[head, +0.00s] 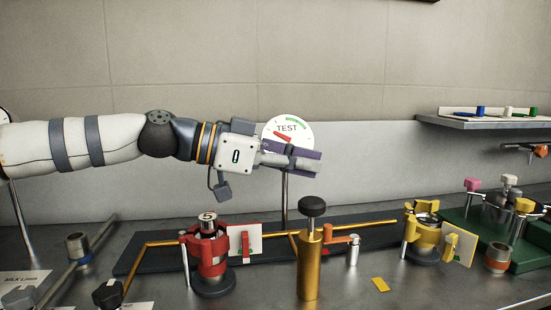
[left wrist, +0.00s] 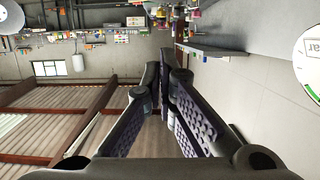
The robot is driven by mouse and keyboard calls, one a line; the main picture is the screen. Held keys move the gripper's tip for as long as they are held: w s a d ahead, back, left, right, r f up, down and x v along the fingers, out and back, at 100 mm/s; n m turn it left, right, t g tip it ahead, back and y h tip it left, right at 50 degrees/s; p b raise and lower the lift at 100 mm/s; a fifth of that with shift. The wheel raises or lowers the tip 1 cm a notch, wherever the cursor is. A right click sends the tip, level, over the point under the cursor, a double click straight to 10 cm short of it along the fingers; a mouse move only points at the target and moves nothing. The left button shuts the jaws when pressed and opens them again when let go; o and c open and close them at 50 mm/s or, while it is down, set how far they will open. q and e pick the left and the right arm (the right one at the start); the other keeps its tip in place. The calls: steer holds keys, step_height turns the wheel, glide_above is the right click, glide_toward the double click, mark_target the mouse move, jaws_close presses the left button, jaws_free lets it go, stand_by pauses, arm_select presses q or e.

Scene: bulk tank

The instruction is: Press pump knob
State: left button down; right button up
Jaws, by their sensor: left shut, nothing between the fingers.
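The pump is a gold cylinder (head: 309,265) standing upright on the dark bench, with a round black knob (head: 312,205) on a stem at its top. The stem shows between knob and cylinder, so the knob stands raised. My left gripper (head: 318,162) reaches in from the left, above and behind the knob in the picture, apart from it and in front of the TEST gauge. Its fingers are shut and empty, as the left wrist view (left wrist: 165,75) also shows. The TEST gauge (head: 287,128) has a red needle and a green band; the gripper covers its lower part. My right gripper is not in view.
A red valve fixture (head: 209,258) stands left of the pump and a yellow one (head: 425,238) to its right, joined by gold pipes. A green base (head: 480,232) with coloured knobs is at right. A grey shelf (head: 490,121) is on the right wall.

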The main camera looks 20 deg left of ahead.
mark_target(300, 202)
arm_select(q)
steer(key=shift+s+a+f, duration=0.1)
steer(key=shift+a+f, duration=0.05)
steer(key=shift+f, duration=1.6)
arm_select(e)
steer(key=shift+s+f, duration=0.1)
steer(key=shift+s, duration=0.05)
arm_select(q)
steer(key=shift+f, duration=0.1)
